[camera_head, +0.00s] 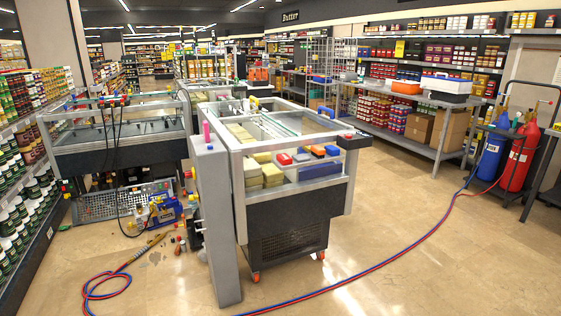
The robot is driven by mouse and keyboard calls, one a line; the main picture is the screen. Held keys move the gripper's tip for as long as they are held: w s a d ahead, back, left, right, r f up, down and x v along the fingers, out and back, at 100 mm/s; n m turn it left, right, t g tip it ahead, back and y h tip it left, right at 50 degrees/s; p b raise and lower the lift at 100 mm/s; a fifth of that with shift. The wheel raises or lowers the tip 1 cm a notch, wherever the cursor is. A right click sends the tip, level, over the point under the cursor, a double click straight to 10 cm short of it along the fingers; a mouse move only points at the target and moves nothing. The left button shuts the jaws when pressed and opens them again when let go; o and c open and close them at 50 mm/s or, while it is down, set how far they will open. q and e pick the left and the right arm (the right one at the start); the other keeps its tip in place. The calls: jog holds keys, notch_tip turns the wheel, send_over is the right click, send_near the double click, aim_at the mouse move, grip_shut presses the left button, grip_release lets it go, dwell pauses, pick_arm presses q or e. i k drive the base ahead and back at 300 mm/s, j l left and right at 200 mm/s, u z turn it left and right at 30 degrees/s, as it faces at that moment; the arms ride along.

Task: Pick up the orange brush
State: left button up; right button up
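I cannot make out an orange brush for certain. Several small items, some red or orange, lie on the floor (160,257) at the lower left, too small to identify. A blue and yellow pump-like unit (166,212) sits on the floor by the open base of the left freezer (120,135). A yellow-brown torch-like tool (142,249) lies in front of it, joined to coiled red and blue hoses. Neither of my grippers shows in this view.
A second freezer case (290,225) on orange casters stands in the centre, with a tall grey upright (215,225) at its left. Red (520,158) and blue (493,150) cylinders stand at the right. Their hoses (400,252) cross the floor. The right foreground floor is otherwise clear.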

aim_at(319, 152)
jog(key=i+z, duration=0.1)
jog(key=i, duration=0.45)
jog(key=i+j, duration=0.15)
jog(key=i, duration=0.4)
jog(key=l+z, duration=0.05)
